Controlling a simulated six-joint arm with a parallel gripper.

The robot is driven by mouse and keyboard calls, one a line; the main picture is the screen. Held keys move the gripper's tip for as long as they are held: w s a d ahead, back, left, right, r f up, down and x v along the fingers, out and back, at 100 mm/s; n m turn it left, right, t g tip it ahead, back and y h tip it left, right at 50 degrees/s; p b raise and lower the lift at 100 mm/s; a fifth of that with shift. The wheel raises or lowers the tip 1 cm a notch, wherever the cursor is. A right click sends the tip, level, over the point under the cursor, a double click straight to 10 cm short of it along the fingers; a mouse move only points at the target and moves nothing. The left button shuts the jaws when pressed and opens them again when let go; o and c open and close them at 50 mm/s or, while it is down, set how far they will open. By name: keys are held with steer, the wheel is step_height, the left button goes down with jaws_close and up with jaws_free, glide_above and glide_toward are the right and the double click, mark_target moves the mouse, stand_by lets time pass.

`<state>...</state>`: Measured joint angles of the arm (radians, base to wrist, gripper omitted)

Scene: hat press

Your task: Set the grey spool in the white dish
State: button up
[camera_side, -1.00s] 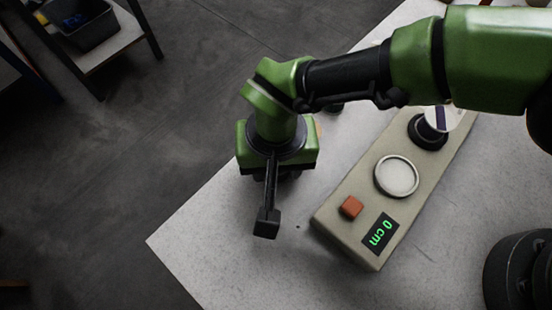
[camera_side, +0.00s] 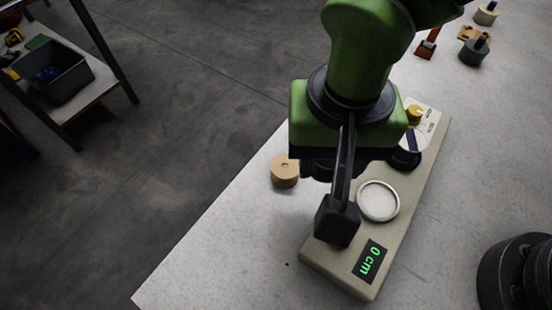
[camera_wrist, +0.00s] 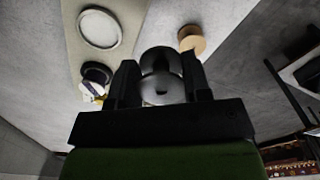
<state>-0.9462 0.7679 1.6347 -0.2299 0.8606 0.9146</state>
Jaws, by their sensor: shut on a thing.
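The grey spool (camera_wrist: 160,88) is between the two fingers of my gripper (camera_wrist: 158,70) in the wrist view, and the gripper is shut on it. The white dish (camera_side: 378,201) is a shallow round dish with a raised rim, on the beige device. It looks empty. My gripper is beside it, to its upper left in the side view. The dish also shows at the upper left of the wrist view (camera_wrist: 100,28).
The beige device (camera_side: 392,245) has a green "0 cm" display (camera_side: 370,262), a black round part (camera_side: 404,159) and a yellow knob (camera_side: 414,113). A wooden spool (camera_side: 284,171) stands left of my gripper. A dark spool (camera_side: 473,52) stands at the back right.

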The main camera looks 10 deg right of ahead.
steer(key=m, duration=0.2)
glide_toward(377, 205)
steer(key=a, duration=0.1)
steer(key=d, duration=0.1)
steer(key=shift+f, duration=3)
steer(key=shift+f, duration=0.55)
steer(key=o, duration=1)
